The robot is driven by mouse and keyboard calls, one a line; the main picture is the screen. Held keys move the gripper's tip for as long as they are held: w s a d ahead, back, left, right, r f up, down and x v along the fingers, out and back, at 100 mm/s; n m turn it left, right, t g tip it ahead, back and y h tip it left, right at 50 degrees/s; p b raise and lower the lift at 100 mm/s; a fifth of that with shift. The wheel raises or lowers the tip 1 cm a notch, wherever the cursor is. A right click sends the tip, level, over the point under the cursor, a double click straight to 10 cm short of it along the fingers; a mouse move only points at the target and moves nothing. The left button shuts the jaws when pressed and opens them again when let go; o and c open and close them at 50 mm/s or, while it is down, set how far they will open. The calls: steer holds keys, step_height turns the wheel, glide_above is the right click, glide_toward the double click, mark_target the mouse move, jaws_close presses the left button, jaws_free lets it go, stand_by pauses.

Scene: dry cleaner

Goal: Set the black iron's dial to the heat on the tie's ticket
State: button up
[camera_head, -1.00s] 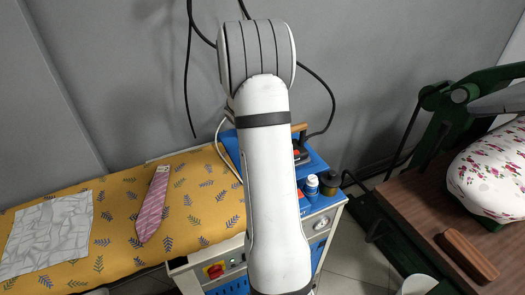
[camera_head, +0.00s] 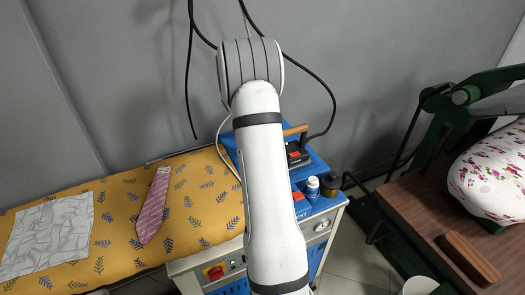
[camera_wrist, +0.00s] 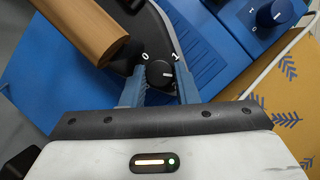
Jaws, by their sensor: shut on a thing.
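The black iron (camera_head: 295,157) with its wooden handle (camera_head: 297,130) is partly hidden behind my arm in the head view. In the wrist view its handle (camera_wrist: 88,28) is at the upper left, and its black dial (camera_wrist: 159,74) is between my blue fingers. My gripper (camera_wrist: 160,84) is shut on the dial. Marks 0 and 1 show beyond the dial; other marks are hidden. A small white line shows on the dial, but I cannot tell which mark it meets. The pink tie (camera_head: 153,210) lies on the yellow board; its small ticket (camera_head: 162,171) is too small to read.
The blue station (camera_head: 318,208) under the iron carries a bottle (camera_head: 312,185) and a dark jar (camera_head: 330,184). A second knob (camera_wrist: 270,14) is at the wrist view's upper right. A grey cloth (camera_head: 48,235) lies on the yellow board (camera_head: 115,262). A floral press (camera_head: 490,170) stands at right.

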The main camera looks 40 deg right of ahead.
steer(key=m+y, duration=0.1)
steer(key=m, duration=0.1)
steer(key=m+g, duration=0.1)
steer(key=m, duration=0.2)
steer(key=shift+w+d+m+y, duration=0.1)
steer(key=shift+d+m+y, duration=0.1)
steer(key=shift+m+y, duration=0.15)
stand_by(0.5)
steer(key=o, duration=1)
